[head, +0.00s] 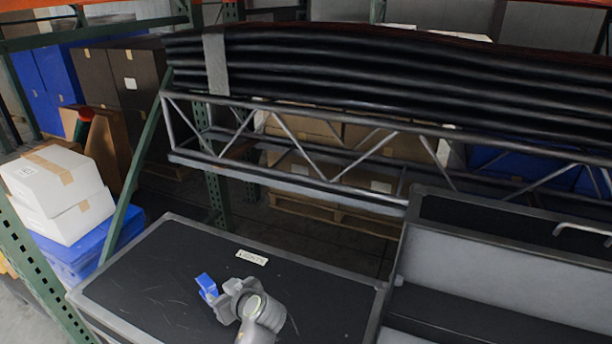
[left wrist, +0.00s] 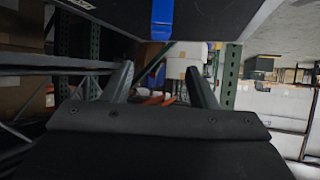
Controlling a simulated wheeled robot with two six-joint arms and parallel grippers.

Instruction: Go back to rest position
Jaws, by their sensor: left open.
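My left gripper (head: 222,299) is over the black top of a grey-edged case (head: 160,265) in the head view. Its two fingers stand apart in the left wrist view (left wrist: 160,85), with nothing held between them. A small blue piece (head: 207,287) shows just beyond the fingertips in the head view. In the left wrist view a blue strap (left wrist: 162,20) lies across a dark surface, beyond the fingers. I cannot tell whether the fingers touch it. My right gripper is in neither view.
A taller grey case (head: 400,262) stands on the right. A metal truss (head: 290,175) and stacked black tubes (head: 400,85) run behind. White boxes (head: 60,190) on blue totes (head: 85,255) stand at left, behind a green rack post (head: 40,270).

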